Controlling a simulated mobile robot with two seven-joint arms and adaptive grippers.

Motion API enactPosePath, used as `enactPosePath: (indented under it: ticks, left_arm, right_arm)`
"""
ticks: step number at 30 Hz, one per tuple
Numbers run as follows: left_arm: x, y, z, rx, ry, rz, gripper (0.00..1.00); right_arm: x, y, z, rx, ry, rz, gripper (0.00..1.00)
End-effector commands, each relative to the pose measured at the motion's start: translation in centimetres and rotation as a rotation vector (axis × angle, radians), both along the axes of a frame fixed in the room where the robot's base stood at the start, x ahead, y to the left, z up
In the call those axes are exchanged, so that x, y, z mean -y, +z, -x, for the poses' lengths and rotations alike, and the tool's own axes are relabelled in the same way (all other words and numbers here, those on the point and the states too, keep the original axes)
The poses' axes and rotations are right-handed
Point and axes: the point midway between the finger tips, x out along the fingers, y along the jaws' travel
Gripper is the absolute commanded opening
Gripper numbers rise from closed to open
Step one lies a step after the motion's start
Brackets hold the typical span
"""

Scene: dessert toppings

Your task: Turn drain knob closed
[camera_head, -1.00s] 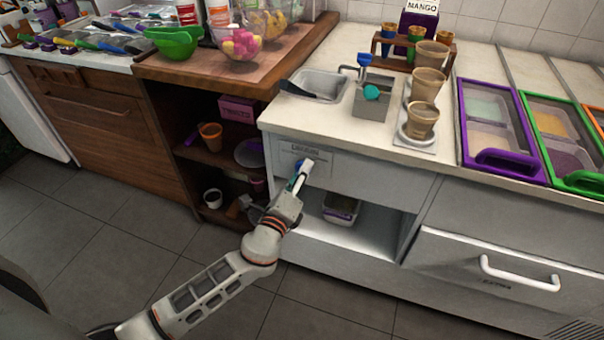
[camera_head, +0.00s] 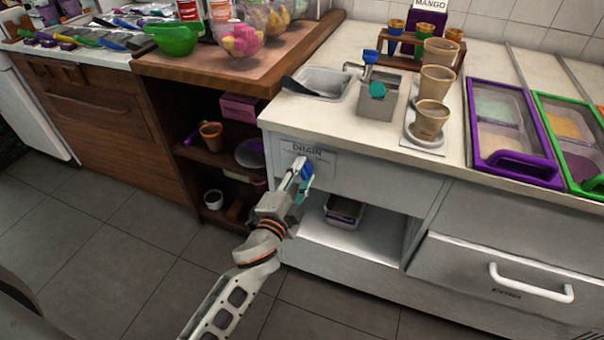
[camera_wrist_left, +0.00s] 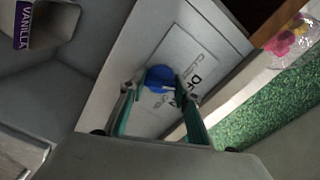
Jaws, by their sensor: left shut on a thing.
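The blue drain knob (camera_wrist_left: 160,78) sits on a grey panel with a "DRAIN" label (camera_head: 322,160) on the front of the white counter. In the head view the knob (camera_head: 308,168) is partly hidden by my left gripper. My left gripper (camera_head: 302,174) reaches up to the panel and is shut on the knob. In the left wrist view the two teal-lined fingers (camera_wrist_left: 156,90) stand on either side of the knob, with their tips at it. The exact turn position of the knob is hard to read. My right gripper is not in view.
Above the panel, the counter holds a sink (camera_head: 322,84), a metal box (camera_head: 380,100) and several brown cups (camera_head: 433,84). Below is an open shelf with a container (camera_head: 344,211). Wooden shelves (camera_head: 213,160) stand to the left. The floor in front is clear.

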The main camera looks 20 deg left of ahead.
Motion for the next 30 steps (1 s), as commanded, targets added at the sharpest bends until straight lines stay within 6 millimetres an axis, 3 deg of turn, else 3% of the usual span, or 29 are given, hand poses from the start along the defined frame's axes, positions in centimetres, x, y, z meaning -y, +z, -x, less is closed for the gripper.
enactPosePath:
  ticks: [15, 30]
  left_arm:
    - [0.0, 0.3, 0.0, -0.009, -0.002, 0.329, 0.1]
    - [0.0, 0.0, 0.0, -0.014, -0.001, 0.386, 0.1]
  right_arm:
    - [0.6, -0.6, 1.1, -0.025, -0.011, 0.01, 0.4]
    - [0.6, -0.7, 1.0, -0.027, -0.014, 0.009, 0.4]
